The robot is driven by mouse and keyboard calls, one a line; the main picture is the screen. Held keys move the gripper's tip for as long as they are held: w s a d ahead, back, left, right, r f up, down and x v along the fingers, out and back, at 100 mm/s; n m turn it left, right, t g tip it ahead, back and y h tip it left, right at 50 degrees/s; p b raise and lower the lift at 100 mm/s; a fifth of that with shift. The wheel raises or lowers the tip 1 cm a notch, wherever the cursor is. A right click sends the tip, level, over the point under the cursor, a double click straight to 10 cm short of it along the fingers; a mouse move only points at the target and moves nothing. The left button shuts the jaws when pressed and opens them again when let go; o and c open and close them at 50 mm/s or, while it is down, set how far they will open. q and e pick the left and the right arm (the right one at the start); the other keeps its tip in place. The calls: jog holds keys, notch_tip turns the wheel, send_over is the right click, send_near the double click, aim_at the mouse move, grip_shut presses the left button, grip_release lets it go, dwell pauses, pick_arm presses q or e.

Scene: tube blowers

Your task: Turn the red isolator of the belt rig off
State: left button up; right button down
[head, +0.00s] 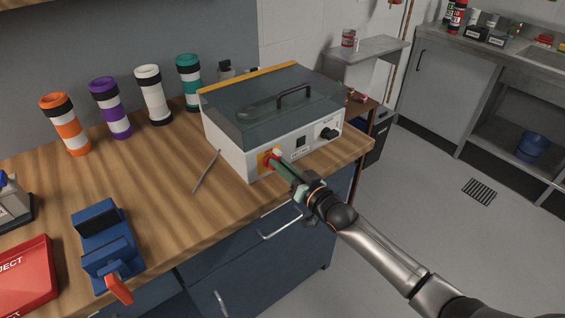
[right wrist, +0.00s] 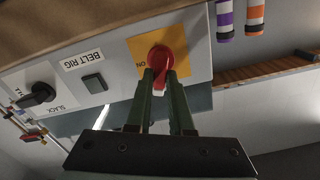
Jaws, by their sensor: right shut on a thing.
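The belt rig (head: 222,139) is a white box with a dark clear lid, standing on the wooden bench. Its red isolator (right wrist: 160,58) is a knob on a yellow plate (right wrist: 185,44) on the front face. An "ON" label shows beside the knob in the right wrist view. My right gripper (head: 279,166) reaches the front face from the lower right. Its two green fingers (right wrist: 161,82) are shut on the red knob, one on each side. The fingers hide part of the knob, and I cannot tell its exact setting. My left gripper is in neither view.
A black knob (head: 328,134) and a small dark switch (head: 300,141) are on the same face. Striped tubes (head: 111,107) stand along the bench's back. A blue vise (head: 106,246) and red box (head: 24,277) are at left. The bench between is mostly clear, with a thin rod (head: 206,171).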

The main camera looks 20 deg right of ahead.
jog(key=shift+s+a+n+p, duration=0.1)
jog(key=shift+n+p, duration=0.1)
jog(key=shift+n, duration=0.8)
jog(key=shift+a+n+p, duration=0.1)
jog(key=shift+n+p, duration=0.05)
jog(key=shift+n, duration=0.85)
jog(key=c, duration=0.8)
grip_release()
jog(key=v, duration=1.2)
jog(key=shift+s, duration=0.25)
jog(key=shift+r, duration=0.1)
